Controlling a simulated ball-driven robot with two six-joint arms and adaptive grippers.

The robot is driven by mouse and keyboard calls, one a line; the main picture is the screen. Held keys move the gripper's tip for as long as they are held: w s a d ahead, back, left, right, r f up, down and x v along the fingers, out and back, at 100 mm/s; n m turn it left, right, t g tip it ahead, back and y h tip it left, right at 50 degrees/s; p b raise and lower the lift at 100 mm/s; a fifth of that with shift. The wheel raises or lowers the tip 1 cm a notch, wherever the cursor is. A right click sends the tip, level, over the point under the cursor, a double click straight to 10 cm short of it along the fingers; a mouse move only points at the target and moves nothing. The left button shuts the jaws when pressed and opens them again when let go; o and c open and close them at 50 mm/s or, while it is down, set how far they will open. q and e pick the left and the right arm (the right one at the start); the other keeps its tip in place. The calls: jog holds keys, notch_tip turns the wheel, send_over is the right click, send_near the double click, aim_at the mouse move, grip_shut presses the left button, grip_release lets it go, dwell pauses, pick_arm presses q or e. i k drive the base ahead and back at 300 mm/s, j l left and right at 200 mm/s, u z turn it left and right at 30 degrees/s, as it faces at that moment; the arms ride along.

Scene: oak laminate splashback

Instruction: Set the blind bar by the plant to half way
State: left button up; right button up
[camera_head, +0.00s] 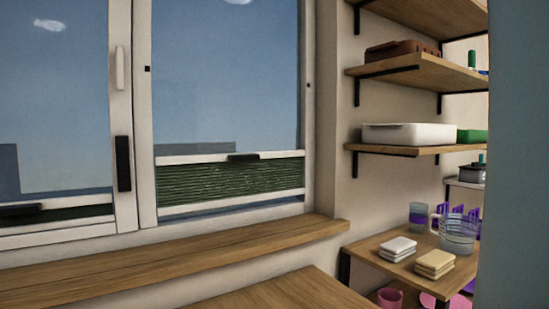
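The right window pane has a dark green pleated blind (230,181) low on the glass, between two pale rails. Its upper bar (200,159) carries a black grip (243,157) and sits in the lower part of the pane. The lower rail (230,201) is a little above the frame's bottom. The left pane has another blind (80,212), a narrow strip near the bottom, with a black grip (20,210) on its bar. No plant is visible, so I cannot tell which bar is beside it. Neither gripper is in view.
A wooden sill (180,252) runs below the window, bare where seen. A wooden surface (300,291) is in front. Right, wall shelves hold a white bin (408,133) and brown tray (400,50); a lower shelf holds a glass jug (457,232). A blue-grey panel (515,150) blocks the right edge.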

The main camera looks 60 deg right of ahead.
aim_at(160, 160)
jog(key=z, duration=1.65)
